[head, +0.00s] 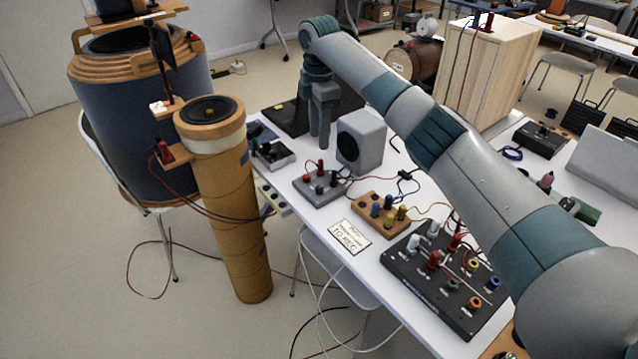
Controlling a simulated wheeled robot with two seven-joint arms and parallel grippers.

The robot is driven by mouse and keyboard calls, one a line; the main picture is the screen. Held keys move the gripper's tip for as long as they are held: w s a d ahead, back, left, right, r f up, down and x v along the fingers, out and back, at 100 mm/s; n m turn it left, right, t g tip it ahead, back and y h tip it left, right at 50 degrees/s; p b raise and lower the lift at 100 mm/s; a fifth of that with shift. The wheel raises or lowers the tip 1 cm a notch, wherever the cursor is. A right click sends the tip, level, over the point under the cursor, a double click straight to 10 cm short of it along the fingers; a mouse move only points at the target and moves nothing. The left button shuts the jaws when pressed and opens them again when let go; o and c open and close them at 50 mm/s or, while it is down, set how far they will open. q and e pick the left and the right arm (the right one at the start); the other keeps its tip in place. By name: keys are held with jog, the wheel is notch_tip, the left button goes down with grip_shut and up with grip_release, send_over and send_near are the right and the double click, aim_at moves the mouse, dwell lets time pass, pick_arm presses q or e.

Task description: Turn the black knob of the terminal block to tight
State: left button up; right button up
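A small grey terminal block (312,199) lies on the white table, with red knobs and black knobs on top. One black knob (319,189) is at its front and another black knob (334,179) is at its right. Whether either knob is tight cannot be seen. My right gripper (320,142) points down above and behind the block, apart from it, next to the grey speaker. Its two fingers show close together. Any gap between the tips is unclear, and nothing shows held. My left gripper is not in view.
A grey speaker box (369,145) stands behind the block. A wooden block (368,219) with blue and yellow knobs and a black panel (408,276) with several coloured knobs lie nearer. Wires run between them. A tall brown tube (229,218) stands left of the table (349,266).

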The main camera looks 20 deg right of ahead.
aim_at(319, 188)
jog(key=shift+f, duration=0.15)
